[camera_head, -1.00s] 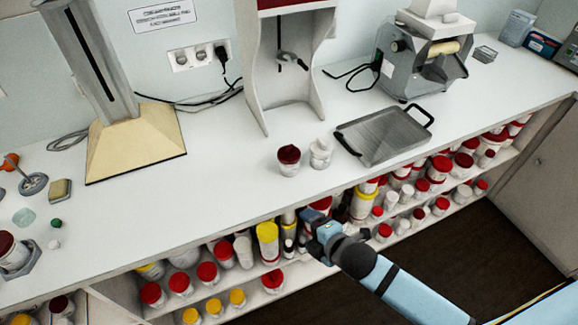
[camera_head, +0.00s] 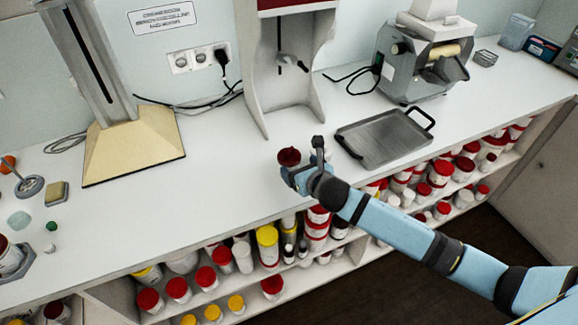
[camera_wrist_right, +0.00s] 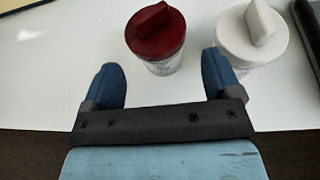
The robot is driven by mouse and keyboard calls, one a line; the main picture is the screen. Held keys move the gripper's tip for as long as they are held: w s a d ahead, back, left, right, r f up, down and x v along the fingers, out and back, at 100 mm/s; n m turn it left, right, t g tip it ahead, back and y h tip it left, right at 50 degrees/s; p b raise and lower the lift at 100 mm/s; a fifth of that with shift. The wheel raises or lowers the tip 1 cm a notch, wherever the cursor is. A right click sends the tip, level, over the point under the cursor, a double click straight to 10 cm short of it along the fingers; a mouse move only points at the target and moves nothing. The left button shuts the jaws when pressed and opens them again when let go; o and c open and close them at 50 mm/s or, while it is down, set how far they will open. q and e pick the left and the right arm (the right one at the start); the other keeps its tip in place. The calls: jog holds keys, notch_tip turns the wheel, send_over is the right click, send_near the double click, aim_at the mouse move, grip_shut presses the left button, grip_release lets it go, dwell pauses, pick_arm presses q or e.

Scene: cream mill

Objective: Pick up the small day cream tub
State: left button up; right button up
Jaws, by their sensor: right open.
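A small tub with a dark red lid (camera_head: 289,156) stands on the white counter near its front edge. It also shows in the right wrist view (camera_wrist_right: 157,40), upright. A tub with a white lid (camera_wrist_right: 250,36) stands just to its right there; in the head view my gripper mostly hides it. I cannot read which one is day cream. My right gripper (camera_head: 304,166) is open and empty at the counter's front edge. In the wrist view its fingers (camera_wrist_right: 160,78) are spread, with the red-lidded tub ahead between them and the white-lidded one beyond the right finger. My left gripper is not in view.
A grey metal tray (camera_head: 384,138) with a handle lies to the right. A white stand (camera_head: 285,70) and a grey mill (camera_head: 420,58) stand behind. Shelves below the counter hold many tubs (camera_head: 267,240).

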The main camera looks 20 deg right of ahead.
aim_at(289, 159)
jog(key=x, duration=0.6)
jog(key=shift+w+a+r+p, duration=0.15)
jog(key=shift+w+a+p, duration=0.05)
jog(key=shift+w+p, duration=0.15)
jog(key=shift+s, duration=0.1)
jog(key=c, duration=0.7)
